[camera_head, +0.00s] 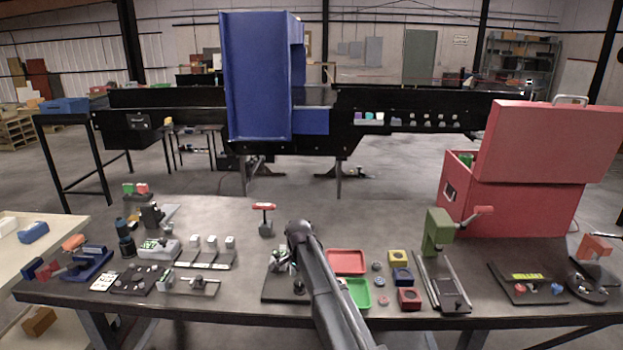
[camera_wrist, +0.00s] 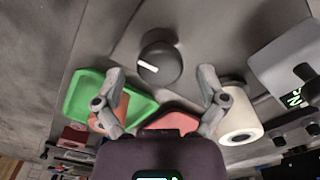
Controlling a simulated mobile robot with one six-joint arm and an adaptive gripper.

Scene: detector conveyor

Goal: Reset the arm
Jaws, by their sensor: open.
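My arm reaches up from the bottom edge in the head view and bends down over the workbench (camera_head: 225,290). My gripper (camera_wrist: 162,72) is open in the wrist view, with its two fingers spread and nothing between them. A black round knob (camera_wrist: 160,62) with a white mark lies beyond and between the fingertips; I cannot tell the exact gap. In the head view my arm partly hides the area around the gripper.
A green tray (camera_head: 357,293) and a red tray (camera_head: 346,262) lie right of my arm; the green tray (camera_wrist: 88,98) is also behind the left finger in the wrist view. A white roll (camera_wrist: 238,118) is by the right finger. A red box (camera_head: 520,205) stands at right.

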